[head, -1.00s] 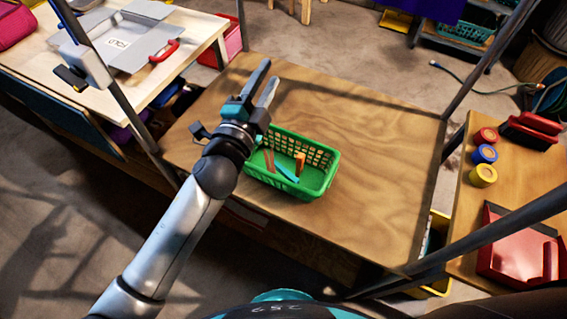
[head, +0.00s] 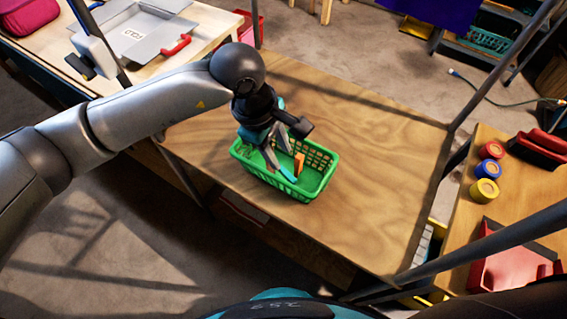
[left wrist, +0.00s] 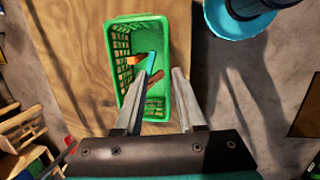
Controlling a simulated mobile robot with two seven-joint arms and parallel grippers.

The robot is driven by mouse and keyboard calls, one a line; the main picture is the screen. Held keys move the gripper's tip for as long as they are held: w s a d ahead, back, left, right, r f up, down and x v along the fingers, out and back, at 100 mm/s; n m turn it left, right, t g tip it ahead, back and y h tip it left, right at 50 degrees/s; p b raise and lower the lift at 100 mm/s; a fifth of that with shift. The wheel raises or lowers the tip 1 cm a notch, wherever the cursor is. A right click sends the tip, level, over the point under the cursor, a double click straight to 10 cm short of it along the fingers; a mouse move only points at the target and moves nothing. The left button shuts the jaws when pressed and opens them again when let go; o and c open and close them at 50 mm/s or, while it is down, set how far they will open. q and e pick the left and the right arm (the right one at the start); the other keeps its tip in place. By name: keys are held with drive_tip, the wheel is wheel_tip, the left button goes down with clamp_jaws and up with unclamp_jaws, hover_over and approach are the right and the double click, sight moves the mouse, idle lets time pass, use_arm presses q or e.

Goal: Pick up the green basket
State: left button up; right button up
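The green basket (head: 318,184) stands upright on the wooden table, with an orange item (head: 299,163) and a light blue item (head: 288,175) in it. It also shows in the left wrist view (left wrist: 118,40), where a brown item lies inside too. My left gripper (head: 272,152) points down over the basket's left part, hiding some of its rim. In the left wrist view my gripper (left wrist: 162,78) has its fingers apart. One finger reaches over the inside and the other lies beyond the long side wall. Whether they touch the wall I cannot tell. My right gripper is not in view.
The wooden table (head: 375,170) is bare around the basket. Dark metal posts (head: 480,75) rise at its corners. A side table at right holds several coloured round pieces (head: 486,170) and a red tray (head: 510,255). A grey case (head: 135,30) lies on the left table.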

use_arm(q)
drive_tip(key=w+a+y, duration=0.2)
drive_tip(key=a, duration=0.1)
hover_over(270, 174)
wheel_tip(270, 174, down, 9)
drive_tip(key=shift+t, duration=0.4)
drive_tip(key=shift+w+f+b, duration=0.15)
drive_tip(key=shift+f+b, duration=0.5)
drive_tip(key=shift+f, duration=2.35)
drive_tip(key=shift+c, duration=0.3)
clamp_jaws()
